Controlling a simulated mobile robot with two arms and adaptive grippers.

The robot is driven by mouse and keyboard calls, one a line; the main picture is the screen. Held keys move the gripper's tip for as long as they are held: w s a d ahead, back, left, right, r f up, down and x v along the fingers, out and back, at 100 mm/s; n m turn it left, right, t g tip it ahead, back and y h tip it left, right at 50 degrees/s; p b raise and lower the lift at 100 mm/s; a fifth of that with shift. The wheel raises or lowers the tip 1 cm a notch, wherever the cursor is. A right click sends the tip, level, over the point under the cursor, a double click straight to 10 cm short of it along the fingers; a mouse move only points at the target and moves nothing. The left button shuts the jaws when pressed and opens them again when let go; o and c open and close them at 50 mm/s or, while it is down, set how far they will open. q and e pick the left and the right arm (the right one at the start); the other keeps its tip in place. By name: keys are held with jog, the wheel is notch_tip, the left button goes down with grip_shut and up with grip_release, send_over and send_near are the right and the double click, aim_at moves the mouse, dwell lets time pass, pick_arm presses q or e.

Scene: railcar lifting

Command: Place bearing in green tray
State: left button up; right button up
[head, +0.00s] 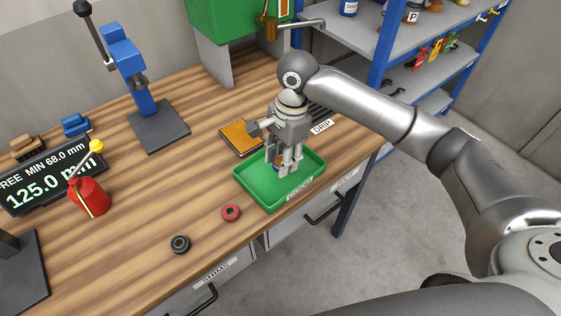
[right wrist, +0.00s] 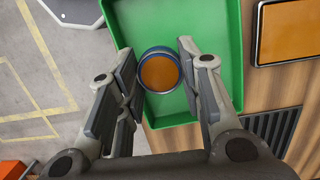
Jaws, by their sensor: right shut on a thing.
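The green tray (head: 258,198) lies near the front edge of the workbench. My right gripper (head: 283,170) points down over the tray, with its fingers inside the tray's outline. It is shut on a round blue-rimmed piece with an orange face, which I take for the bearing (head: 277,160). In the right wrist view the bearing (right wrist: 159,73) sits between the two fingers, over the green tray (right wrist: 212,25). I cannot tell whether the bearing touches the tray floor. My left gripper is not in view.
A red ring (head: 231,213) and a black ring (head: 180,243) lie on the bench left of the tray. An orange-topped pad (head: 240,138) lies behind it. A blue press (head: 130,70), a red oil can (head: 89,196) and a display (head: 45,185) stand further left.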

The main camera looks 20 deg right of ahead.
aim_at(280, 157)
jog(key=w+f, duration=0.2)
jog(key=f, duration=0.1)
jog(key=shift+w+d+f, duration=0.1)
jog(key=shift+w+d, duration=0.15)
jog(key=shift+w, duration=0.15)
jog(key=shift+f+p, duration=0.65)
jog(key=shift+f, duration=1)
jog(key=o, duration=1.1)
jog(key=shift+f, duration=0.1)
jog(key=shift+w, duration=0.1)
jog(key=shift+d+r, duration=0.1)
jog(key=shift+r, duration=0.3)
jog(key=r, duration=0.3)
jog(key=d+r+b, duration=0.1)
jog(key=r, duration=0.3)
jog(key=r+b, duration=0.1)
jog(key=r, duration=0.3)
jog(key=shift+w+d+r, duration=0.15)
jog(key=shift+w+d, duration=0.1)
